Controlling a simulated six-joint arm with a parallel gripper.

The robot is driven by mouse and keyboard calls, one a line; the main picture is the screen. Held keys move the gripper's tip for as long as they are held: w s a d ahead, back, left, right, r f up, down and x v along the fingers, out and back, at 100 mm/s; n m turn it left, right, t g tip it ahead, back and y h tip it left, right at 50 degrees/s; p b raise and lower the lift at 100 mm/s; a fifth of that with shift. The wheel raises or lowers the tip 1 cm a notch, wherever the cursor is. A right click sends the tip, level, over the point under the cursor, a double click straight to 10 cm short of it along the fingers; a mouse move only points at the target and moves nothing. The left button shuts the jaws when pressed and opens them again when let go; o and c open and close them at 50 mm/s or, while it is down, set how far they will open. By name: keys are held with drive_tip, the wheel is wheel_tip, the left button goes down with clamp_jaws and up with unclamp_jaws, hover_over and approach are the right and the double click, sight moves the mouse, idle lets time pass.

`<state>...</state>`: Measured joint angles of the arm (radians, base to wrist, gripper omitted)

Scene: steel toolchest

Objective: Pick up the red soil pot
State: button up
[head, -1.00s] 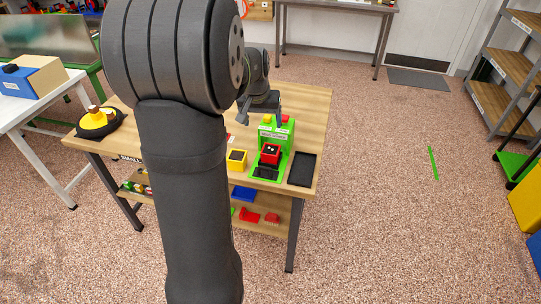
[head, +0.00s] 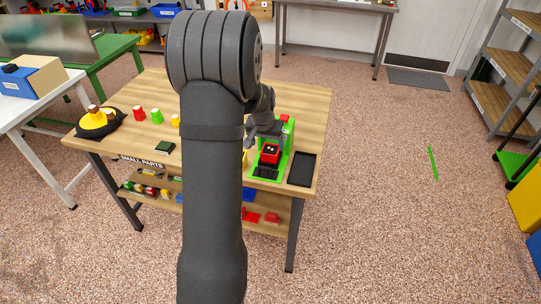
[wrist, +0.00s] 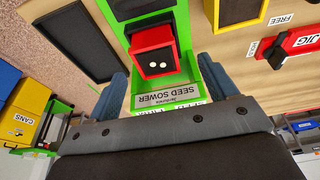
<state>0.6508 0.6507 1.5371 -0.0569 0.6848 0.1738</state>
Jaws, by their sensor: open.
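The red soil pot (head: 270,151) is a square red block with dark soil and white dots on top. It sits in the green seed sower (head: 286,135) near the right end of the wooden table. In the wrist view the pot (wrist: 153,60) is at upper centre, in front of the SEED SOWER label. My gripper (head: 264,132) is just above and behind the pot in the head view. In the wrist view its blue-grey fingers (wrist: 165,88) are apart, with nothing between them. The pot lies beyond the fingertips, and no contact shows.
A black tray (head: 302,168) lies right of the sower. My arm mostly hides a yellow block left of it. Red and green pots (head: 138,113) stand further left. In the wrist view a red piece labelled JIG (wrist: 298,43) lies at right.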

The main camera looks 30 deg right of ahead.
sight(270, 150)
drive_tip(key=f, duration=0.1)
drive_tip(key=d+f, duration=0.1)
drive_tip(key=f, duration=0.1)
drive_tip(key=shift+w+d+f, duration=0.15)
drive_tip(key=shift+w+d, duration=0.15)
drive_tip(key=shift+w, duration=0.05)
drive_tip(key=shift+w+d+f, duration=0.15)
drive_tip(key=shift+f, duration=0.45)
drive_tip(key=shift+c, duration=0.2)
